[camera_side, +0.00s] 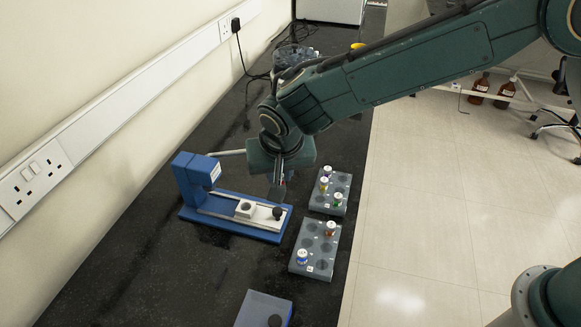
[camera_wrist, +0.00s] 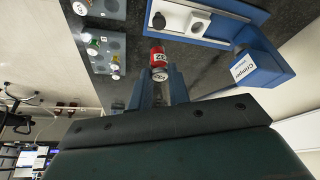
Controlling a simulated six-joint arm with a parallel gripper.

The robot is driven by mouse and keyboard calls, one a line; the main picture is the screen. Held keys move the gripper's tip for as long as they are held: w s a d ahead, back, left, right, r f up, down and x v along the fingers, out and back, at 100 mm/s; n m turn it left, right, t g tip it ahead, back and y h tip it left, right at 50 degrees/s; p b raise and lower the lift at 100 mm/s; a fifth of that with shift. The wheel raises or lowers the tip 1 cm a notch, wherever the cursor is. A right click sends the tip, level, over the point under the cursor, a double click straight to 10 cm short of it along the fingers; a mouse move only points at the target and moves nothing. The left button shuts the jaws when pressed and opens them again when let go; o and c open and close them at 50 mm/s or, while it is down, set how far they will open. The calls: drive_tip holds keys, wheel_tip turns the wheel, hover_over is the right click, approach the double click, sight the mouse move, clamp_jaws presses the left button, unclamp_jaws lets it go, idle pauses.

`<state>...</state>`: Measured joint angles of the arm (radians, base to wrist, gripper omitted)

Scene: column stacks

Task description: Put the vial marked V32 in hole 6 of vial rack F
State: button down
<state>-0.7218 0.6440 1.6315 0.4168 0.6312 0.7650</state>
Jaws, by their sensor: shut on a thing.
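In the side view my gripper (camera_side: 279,188) hangs above the right end of the blue device, left of the racks, and largely hides the vial. Two grey vial racks stand on the bench, a far one (camera_side: 343,181) and a near one (camera_side: 318,267). I cannot read which is rack F. The far rack holds several capped vials; the near one holds a brown-red vial (camera_side: 330,229) and a blue vial (camera_side: 302,256).
The blue crimper (camera_side: 235,222) with a white holder block (camera_side: 246,208) lies left of the racks. A blue-grey box (camera_side: 262,308) with a black knob stands at the near edge. A clear container (camera_side: 292,54) and a cable lie at the back.

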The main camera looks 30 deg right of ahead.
drive_tip(key=s+d+f+m, duration=0.2)
drive_tip(key=s+d+f, duration=0.3)
drive_tip(key=shift+s+h, duration=0.2)
drive_tip(key=shift+h, duration=0.1)
drive_tip(key=shift+f, duration=1.9)
drive_tip(key=shift+f, duration=1.1)
idle(1.6)
drive_tip(key=c, duration=0.9)
unclamp_jaws()
drive_tip(key=shift+r, duration=0.1)
drive_tip(key=shift+r, duration=2.9)
